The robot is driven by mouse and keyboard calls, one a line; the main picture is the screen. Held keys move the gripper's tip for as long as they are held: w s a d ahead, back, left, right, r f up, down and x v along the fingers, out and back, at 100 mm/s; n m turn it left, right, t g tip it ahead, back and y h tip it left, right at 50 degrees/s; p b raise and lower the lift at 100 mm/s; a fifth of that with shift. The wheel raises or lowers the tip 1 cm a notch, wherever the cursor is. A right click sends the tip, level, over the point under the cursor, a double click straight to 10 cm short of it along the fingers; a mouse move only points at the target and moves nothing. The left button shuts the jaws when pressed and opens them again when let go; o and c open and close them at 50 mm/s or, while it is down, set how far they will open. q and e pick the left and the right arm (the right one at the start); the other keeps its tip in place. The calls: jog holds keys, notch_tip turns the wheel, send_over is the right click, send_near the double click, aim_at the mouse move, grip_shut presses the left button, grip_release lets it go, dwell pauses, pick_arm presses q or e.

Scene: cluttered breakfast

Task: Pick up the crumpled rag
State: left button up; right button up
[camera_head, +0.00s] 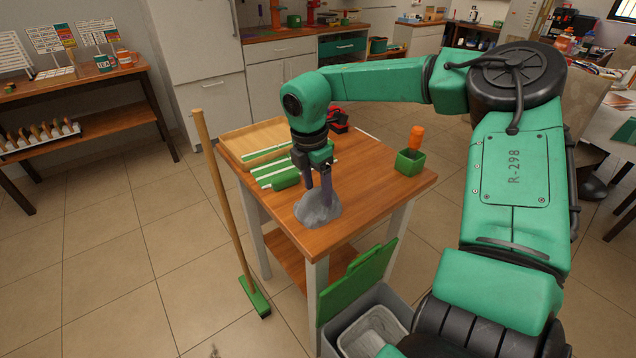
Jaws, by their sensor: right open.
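The crumpled rag (318,212) is a grey lump near the left front edge of the small wooden table (370,195). My right gripper (318,193) points straight down at the rag, with its fingertips at the rag's top. The gripper is open, and its dark fingers overlap the rag in the picture. I cannot tell how deep the fingertips sit in the rag. My left gripper is not in view.
Green-and-white cloths (270,168) and a wooden tray (235,145) lie behind the rag. A green pot with an orange-handled item (410,162) stands at right. A broom (222,200) leans at left.

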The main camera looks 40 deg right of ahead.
jog(key=shift+f+b, duration=0.2)
jog(key=shift+b, duration=0.2)
dwell(0.3)
grip_shut()
dwell(1.2)
